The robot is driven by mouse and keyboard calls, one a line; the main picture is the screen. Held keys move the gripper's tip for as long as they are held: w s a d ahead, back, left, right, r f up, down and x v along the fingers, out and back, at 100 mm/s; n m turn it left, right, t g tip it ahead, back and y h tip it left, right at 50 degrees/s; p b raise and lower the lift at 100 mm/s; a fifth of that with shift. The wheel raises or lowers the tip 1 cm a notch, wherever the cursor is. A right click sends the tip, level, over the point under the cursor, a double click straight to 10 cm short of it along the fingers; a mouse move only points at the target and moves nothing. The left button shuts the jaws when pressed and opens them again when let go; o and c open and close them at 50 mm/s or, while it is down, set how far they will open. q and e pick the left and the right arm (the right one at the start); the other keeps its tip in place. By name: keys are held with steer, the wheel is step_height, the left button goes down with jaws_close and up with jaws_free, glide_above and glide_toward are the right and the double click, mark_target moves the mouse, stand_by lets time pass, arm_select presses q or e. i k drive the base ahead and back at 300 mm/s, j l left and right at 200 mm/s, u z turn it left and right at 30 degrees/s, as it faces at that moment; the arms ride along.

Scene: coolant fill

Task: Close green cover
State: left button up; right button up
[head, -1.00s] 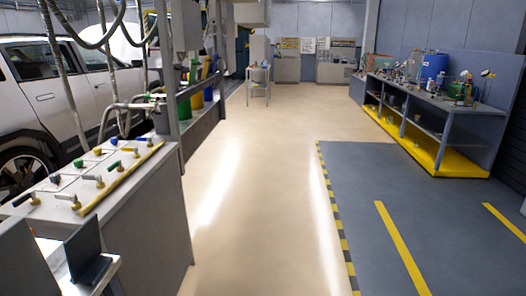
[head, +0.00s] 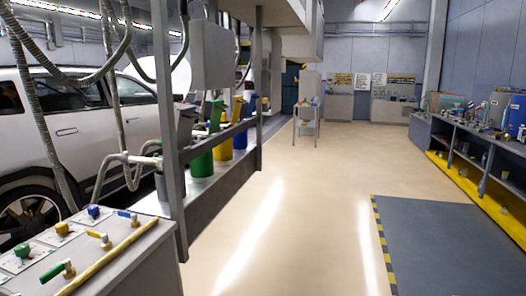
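No part that I can clearly call a green cover shows in the head view. On the control box at the lower left are a green knob (head: 22,250) and a lever with a green handle (head: 55,271). Beyond it, a green container (head: 200,163) stands on a low shelf along the metal frame, with a green jug (head: 216,115) above it; I cannot tell whether either has a cover. Neither of my grippers is in view.
A white car (head: 75,130) stands at the left, with hoses hanging before it. The control box (head: 130,262) and metal frame edge the left side. A cluttered workbench (head: 480,150) stands at the right. The beige floor (head: 300,215) between is clear.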

mark_target(218, 105)
steer(key=i+l+u, duration=0.55)
steer(key=i, duration=0.25)
steer(key=i+l+u, duration=0.1)
steer(key=u, duration=0.35)
steer(key=i+l+u, duration=0.2)
steer(key=u, duration=0.25)
